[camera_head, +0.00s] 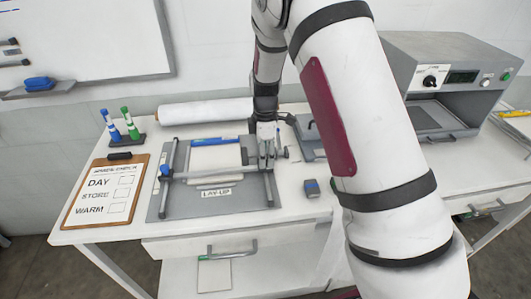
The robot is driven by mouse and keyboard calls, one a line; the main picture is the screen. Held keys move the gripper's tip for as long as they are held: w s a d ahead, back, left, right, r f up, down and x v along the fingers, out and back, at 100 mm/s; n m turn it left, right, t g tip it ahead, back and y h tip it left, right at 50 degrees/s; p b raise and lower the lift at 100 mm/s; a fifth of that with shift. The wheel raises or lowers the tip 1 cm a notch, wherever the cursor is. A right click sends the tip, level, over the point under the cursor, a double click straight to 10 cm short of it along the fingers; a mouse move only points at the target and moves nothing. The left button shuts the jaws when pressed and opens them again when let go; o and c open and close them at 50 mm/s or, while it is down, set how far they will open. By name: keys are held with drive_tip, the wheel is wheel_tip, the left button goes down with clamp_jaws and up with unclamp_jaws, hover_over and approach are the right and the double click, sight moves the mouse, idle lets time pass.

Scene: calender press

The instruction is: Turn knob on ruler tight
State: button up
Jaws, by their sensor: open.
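The ruler (212,174) is a pale bar lying across the grey lay-up board (185,208), in front of a white sheet. A small blue knob (165,170) stands at the ruler's left end, by the left rail. My gripper (267,160) points down over the ruler's right end, at the right rail. It is open. It covers most of that end, and I cannot tell whether its fingers are around a knob there or touching anything. A small grey round part (284,153) shows just right of the fingers.
A clipboard (105,190), a marker stand (122,138) and a white roll (205,110) lie left and behind. A grey press (450,75) stands at the right. My arm hides part of the table.

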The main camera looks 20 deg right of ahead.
clamp_jaws()
